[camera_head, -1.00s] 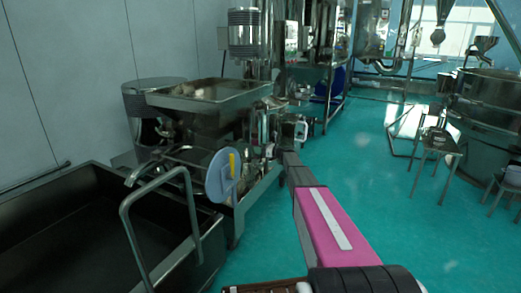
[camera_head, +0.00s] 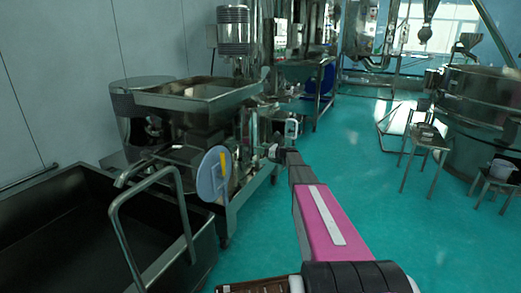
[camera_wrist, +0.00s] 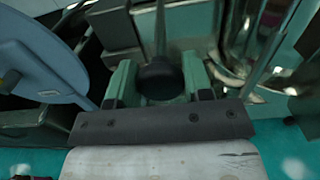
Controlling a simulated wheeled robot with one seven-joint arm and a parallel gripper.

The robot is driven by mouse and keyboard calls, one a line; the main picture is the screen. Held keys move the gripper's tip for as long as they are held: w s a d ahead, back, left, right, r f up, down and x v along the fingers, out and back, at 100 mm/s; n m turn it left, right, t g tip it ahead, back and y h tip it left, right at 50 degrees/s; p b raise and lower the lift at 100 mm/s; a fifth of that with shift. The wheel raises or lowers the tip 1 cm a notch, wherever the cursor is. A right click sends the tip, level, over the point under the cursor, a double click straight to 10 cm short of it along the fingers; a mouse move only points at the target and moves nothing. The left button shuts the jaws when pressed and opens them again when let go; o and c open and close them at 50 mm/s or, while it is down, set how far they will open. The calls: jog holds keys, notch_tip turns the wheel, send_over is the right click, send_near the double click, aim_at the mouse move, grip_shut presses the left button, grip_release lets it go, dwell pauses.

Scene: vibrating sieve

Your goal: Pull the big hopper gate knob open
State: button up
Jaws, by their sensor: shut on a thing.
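The black round gate knob (camera_wrist: 160,82) sits at the end of a thin metal rod (camera_wrist: 160,30) in the wrist view. My gripper (camera_wrist: 157,72) has its green fingers on both sides of the knob and is shut on it. In the head view my gripper (camera_head: 274,152) is small and dark, beside the lower frame of the steel machine under the big hopper (camera_head: 195,97). The knob cannot be made out there. How far the gate is open cannot be told.
A pale blue disc with a yellow mark (camera_head: 214,174) stands left of my gripper and also shows in the wrist view (camera_wrist: 40,55). A dark cart (camera_head: 60,185) with a bent handle is at the left.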

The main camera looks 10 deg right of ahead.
jog(key=o, duration=1.3)
jog(key=v, duration=1)
jog(key=shift+s+d, duration=0.25)
jog(key=shift+d, duration=0.05)
jog(key=s+a+f+n+g+h, duration=0.35)
jog(key=s+a+n, duration=0.35)
jog(key=s, duration=0.4)
jog(key=s+a+f+n+g+h, duration=0.2)
jog(key=s+a+f+n+g, duration=0.25)
jog(key=s+a, duration=0.55)
jog(key=s+n+g+h, duration=0.1)
jog(key=s+n+h, duration=0.2)
jog(key=s, duration=0.5)
jog(key=s+d+f+n+h, duration=0.1)
jog(key=s+n+h, duration=0.2)
jog(key=s+n, duration=0.3)
jog(key=s+f+n+g+h, duration=0.1)
jog(key=s+n+h, duration=0.2)
jog(key=s, duration=0.8)
jog(key=shift+d+n+g, duration=0.3)
jog(key=shift+d+n, duration=0.05)
jog(key=shift+n, duration=0.5)
